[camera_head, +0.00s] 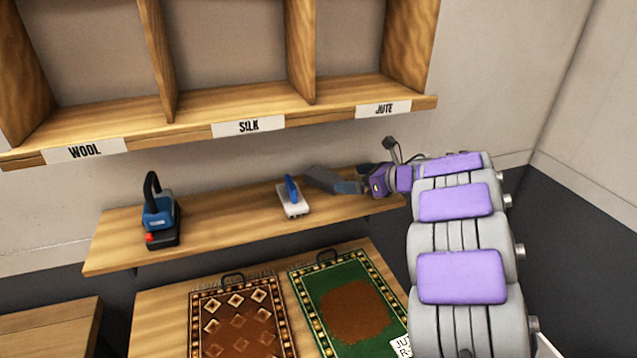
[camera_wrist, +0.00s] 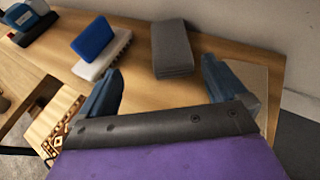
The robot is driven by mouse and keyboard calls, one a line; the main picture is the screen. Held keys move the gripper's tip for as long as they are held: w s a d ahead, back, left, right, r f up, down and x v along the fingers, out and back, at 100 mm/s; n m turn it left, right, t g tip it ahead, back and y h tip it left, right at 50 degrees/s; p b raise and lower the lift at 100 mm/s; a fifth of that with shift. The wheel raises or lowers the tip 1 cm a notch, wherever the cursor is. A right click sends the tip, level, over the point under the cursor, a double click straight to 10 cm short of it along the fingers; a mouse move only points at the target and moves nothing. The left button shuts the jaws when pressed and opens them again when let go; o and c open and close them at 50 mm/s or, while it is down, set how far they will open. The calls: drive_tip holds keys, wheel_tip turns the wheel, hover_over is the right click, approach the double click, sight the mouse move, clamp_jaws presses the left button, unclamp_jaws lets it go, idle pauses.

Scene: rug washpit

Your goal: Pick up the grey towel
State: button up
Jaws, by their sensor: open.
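The grey towel (camera_wrist: 172,48) is a folded, stacked block lying on the wooden shelf, seen in the wrist view just beyond and between my fingertips. In the head view, the grey shape beside my fingers seems to be the towel (camera_head: 320,178), partly overlapped by them. My gripper (camera_wrist: 163,82) is open and empty, its two blue-grey fingers spread wide with a gap before the towel. It also shows in the head view (camera_head: 350,187), at the end of my purple and grey arm, over the right part of the shelf.
A brush with white bristles and blue handle (camera_head: 291,197) sits left of the towel. A blue and black device (camera_head: 160,215) stands farther left. Above are cubbies labelled WOOL, SILK and JUTE (camera_head: 383,110). Below lie a brown rug (camera_head: 240,320) and a green rug (camera_head: 350,305).

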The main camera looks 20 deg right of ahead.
sight(334, 179)
drive_tip(key=w+f, duration=0.1)
drive_tip(key=w, duration=0.1)
drive_tip(key=w+d+f, duration=0.1)
drive_tip(key=w, duration=0.1)
drive_tip(key=shift+f, duration=0.3)
drive_tip(key=a, duration=0.1)
drive_tip(key=w+a, duration=0.1)
drive_tip(key=a+f+b, duration=0.1)
drive_tip(key=a, duration=0.1)
drive_tip(key=shift+w, duration=0.4)
drive_tip(key=shift+w+a+f, duration=0.2)
drive_tip(key=shift+w+f, duration=0.15)
drive_tip(key=shift+w, duration=0.25)
drive_tip(key=shift+w+a+f, duration=0.15)
drive_tip(key=shift+w+f, duration=0.2)
drive_tip(key=shift+w, duration=0.25)
drive_tip(key=shift+d, duration=0.7)
drive_tip(key=shift+c, duration=0.3)
drive_tip(key=shift+w+a, duration=0.1)
drive_tip(key=shift+a, duration=0.6)
drive_tip(key=c, duration=0.6)
drive_tip(key=shift+d, duration=0.2)
drive_tip(key=c, duration=0.5)
drive_tip(key=shift+d, duration=0.25)
